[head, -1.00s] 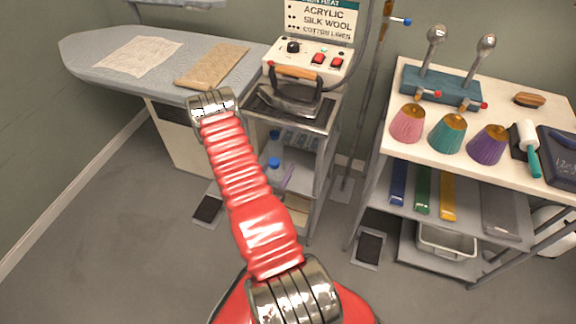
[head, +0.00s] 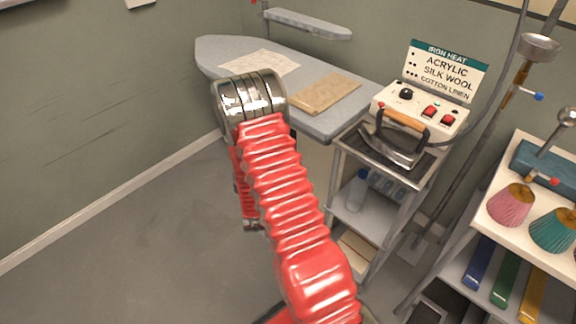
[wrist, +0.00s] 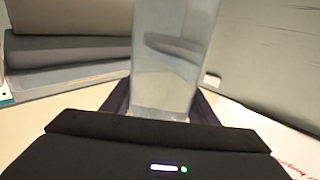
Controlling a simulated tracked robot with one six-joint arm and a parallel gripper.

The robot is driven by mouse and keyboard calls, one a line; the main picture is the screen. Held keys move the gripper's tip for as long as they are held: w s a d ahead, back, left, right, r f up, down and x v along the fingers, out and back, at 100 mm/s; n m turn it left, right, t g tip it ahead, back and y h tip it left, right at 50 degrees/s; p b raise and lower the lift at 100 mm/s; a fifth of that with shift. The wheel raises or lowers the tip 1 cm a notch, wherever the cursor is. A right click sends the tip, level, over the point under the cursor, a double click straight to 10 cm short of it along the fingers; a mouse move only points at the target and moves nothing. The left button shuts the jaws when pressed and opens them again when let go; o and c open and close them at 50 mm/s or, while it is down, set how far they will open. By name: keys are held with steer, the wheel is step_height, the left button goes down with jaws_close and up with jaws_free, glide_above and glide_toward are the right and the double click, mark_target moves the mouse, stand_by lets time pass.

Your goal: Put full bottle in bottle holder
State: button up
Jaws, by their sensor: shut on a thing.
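In the wrist view a clear, see-through bottle (wrist: 170,62) stands between the dark fingers of my gripper (wrist: 162,103), which is shut on it. Its top is cut off by the frame edge, and I cannot tell how full it is. In the head view my gripper and the held bottle are hidden behind my red arm. Another clear bottle (head: 357,190) with a blue cap stands on the trolley's middle shelf. A pale blue slotted rack (head: 388,184) beside it may be the bottle holder; it is partly hidden.
The trolley (head: 368,222) carries an iron (head: 398,138) and a control box (head: 420,110). A second trolley with coloured cones is at right. Folded fabrics (wrist: 68,45) show in the wrist view. Floor at left is clear.

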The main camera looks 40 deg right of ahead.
steer(key=w+a+r+n+t+y, duration=0.1)
steer(key=a+r+n+y, duration=0.1)
steer(key=a, duration=0.5)
steer(key=w+a+r+n+y, duration=0.2)
steer(key=a+r+y, duration=0.2)
steer(key=a, duration=0.3)
steer(key=w+a+r+n+t+y, duration=0.1)
steer(key=w+a+r+n+y, duration=0.1)
steer(key=a+r, duration=0.3)
steer(key=a+y, duration=0.1)
steer(key=a, duration=0.2)
steer(key=shift+w+t, duration=0.25)
steer(key=shift+t, duration=0.05)
steer(key=shift+a, duration=0.15)
